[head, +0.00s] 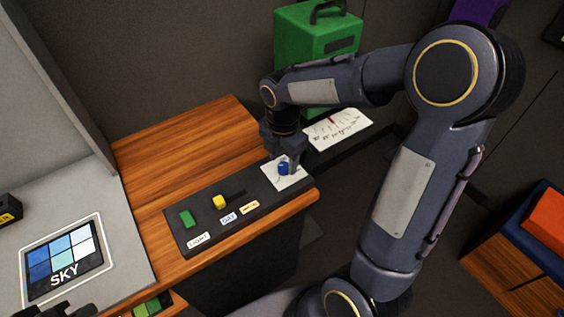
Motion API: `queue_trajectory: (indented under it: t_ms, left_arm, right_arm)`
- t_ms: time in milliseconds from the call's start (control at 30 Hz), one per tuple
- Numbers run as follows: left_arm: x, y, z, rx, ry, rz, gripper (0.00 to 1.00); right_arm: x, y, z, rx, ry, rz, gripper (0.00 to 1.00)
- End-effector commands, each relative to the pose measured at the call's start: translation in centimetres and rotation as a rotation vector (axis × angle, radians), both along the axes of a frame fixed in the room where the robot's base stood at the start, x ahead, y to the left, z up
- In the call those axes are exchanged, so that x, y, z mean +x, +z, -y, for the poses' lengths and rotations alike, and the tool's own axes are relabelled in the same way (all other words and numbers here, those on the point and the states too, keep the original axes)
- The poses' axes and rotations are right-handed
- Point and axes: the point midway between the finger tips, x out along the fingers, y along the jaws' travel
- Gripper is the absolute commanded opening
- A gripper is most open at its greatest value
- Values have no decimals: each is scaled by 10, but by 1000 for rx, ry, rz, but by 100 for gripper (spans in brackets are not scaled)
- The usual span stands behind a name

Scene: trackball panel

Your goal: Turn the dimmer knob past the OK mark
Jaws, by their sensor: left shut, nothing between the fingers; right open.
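A dark control panel (248,205) lies on the wooden counter. The blue dimmer knob (284,168) sits on a white plate (273,182) at the panel's right end. My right gripper (285,163) is open and points down at the knob, its fingers close around or just above it. I cannot tell whether they touch. The gripper covers part of the knob and plate, and no OK mark can be made out. My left gripper (66,309) shows only in part at the bottom left edge, shut and empty, away from the panel.
A screen reading SKY (65,262) lies at left. A green box (300,35) and a paper sheet (340,128) are behind my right arm. Bare wood lies behind the panel.

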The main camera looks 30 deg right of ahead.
Motion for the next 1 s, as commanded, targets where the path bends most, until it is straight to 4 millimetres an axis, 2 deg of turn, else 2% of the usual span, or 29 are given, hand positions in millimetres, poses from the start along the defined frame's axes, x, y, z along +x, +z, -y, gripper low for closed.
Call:
queue_trajectory:
  t_ms: [167, 467, 800, 1000]
  left_arm:
    - [0, 0, 0, 0, 0, 0, 0]
    - [0, 0, 0, 0, 0, 0, 0]
    - [0, 0, 0, 0, 0, 0, 0]
    - [0, -1, 0, 0, 0, 0, 0]
  right_arm:
    - [0, -16, 0, 0, 0, 0, 50]
    - [0, -17, 0, 0, -1, 1, 49]
    - [0, -17, 0, 0, -2, 1, 5]
    - [0, -17, 0, 0, -15, 1, 5]
